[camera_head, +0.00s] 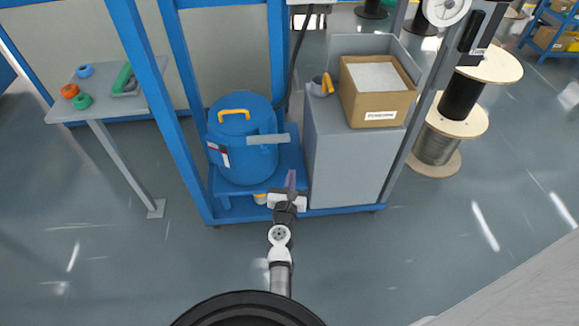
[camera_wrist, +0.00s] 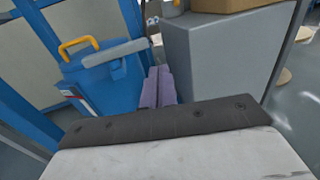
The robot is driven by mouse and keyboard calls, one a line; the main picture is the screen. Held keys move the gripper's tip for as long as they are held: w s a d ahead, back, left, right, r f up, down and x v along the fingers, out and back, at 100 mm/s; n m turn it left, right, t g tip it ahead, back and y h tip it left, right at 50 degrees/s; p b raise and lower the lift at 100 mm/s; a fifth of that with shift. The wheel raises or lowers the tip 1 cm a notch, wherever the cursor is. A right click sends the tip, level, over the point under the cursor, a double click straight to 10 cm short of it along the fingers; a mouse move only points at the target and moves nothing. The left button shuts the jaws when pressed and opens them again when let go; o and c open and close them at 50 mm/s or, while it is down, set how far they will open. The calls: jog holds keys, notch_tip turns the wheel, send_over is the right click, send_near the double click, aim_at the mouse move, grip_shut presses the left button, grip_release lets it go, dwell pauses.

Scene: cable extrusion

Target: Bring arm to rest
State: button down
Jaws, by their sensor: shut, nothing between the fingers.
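My gripper (camera_head: 291,180) is in the middle of the head view, at the end of my arm, which reaches forward from the bottom. Its fingers are shut with nothing between them. In the wrist view the two purple-grey fingers (camera_wrist: 158,86) lie side by side. They point toward the gap between a blue drum and a grey cabinet. The gripper is in front of both and appears apart from them, though the exact distance is hard to tell.
The blue drum (camera_head: 230,160) with a yellow handle stands on a blue frame. The grey cabinet (camera_head: 345,165) carries a cardboard box (camera_head: 377,112) and a scoop (camera_head: 322,84). Cable spools (camera_head: 437,148) stand right; a small table (camera_head: 150,100) stands left. Floor around my arm is clear.

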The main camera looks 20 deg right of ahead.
jog(key=shift+s+a, duration=0.2)
jog(key=shift+s, duration=0.5)
